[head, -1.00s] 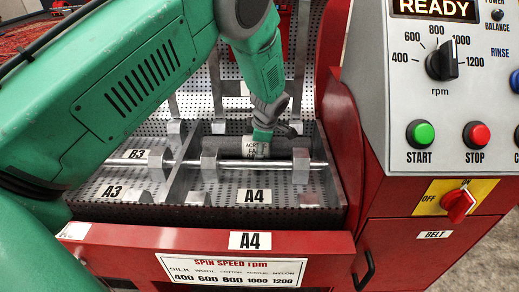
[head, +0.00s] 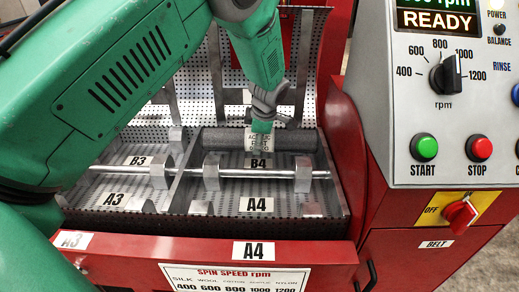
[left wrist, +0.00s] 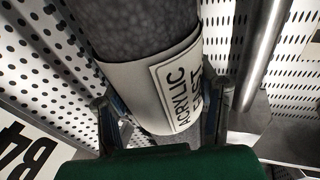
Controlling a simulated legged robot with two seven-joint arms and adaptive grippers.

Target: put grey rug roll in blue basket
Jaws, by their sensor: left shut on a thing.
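The grey rug roll (head: 222,139) is a long dark-grey cylinder lying crosswise over the B4 slot of the spin drum, behind the steel bar. A white band (head: 263,142) on its middle reads as acrylic and fast. My left gripper (head: 264,124) comes down from above and is shut around the roll at this band. In the left wrist view the roll (left wrist: 145,32) runs between the two fingers of my left gripper (left wrist: 160,125). The roll seems raised off the slot floor. No blue basket is in view. My right gripper is not in view.
The steel bar (head: 235,173) with clamp blocks crosses the slots in front of the roll. A divider (head: 180,178) stands left of it. A perforated back wall (head: 305,80) rises behind. The red machine's control panel (head: 430,115) stands close on the right.

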